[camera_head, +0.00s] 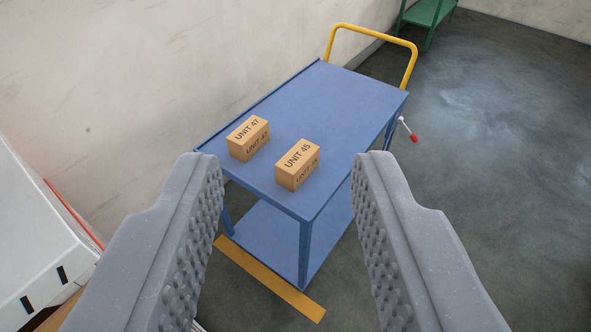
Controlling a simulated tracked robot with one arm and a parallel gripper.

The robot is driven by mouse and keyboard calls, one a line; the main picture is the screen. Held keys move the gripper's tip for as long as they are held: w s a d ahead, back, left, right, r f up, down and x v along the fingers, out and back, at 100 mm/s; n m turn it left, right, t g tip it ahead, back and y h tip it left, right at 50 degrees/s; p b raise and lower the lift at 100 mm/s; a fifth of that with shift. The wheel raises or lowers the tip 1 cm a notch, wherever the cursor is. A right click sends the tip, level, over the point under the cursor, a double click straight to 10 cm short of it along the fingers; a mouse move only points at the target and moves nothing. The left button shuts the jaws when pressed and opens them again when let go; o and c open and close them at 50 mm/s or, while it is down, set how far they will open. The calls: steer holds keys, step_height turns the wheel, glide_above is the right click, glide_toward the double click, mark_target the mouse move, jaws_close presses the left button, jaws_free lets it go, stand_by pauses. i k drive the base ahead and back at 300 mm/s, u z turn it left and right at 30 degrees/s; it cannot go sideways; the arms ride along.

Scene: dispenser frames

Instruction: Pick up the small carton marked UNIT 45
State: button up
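The small carton marked UNIT 45 (297,166) is an orange-brown box on the near part of the blue cart's top (335,105). A similar carton marked UNIT 47 (248,139) stands to its left and slightly farther back, with a gap between them. My gripper (287,165) is open and empty, with its two grey textured fingers wide apart at the left and right of the picture. The UNIT 45 carton shows between the fingers, beyond their tips and apart from them.
The cart has a yellow handle (372,33) at its far end and a lower shelf (275,240). A red-tipped white lever (408,130) sticks out at its right. A yellow floor strip (270,282) lies in front. A white box (35,235) stands at left, a green stand (430,14) at back.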

mark_target(293, 169)
steer(key=u, duration=0.05)
steer(key=i, duration=0.9)
steer(key=z, duration=0.1)
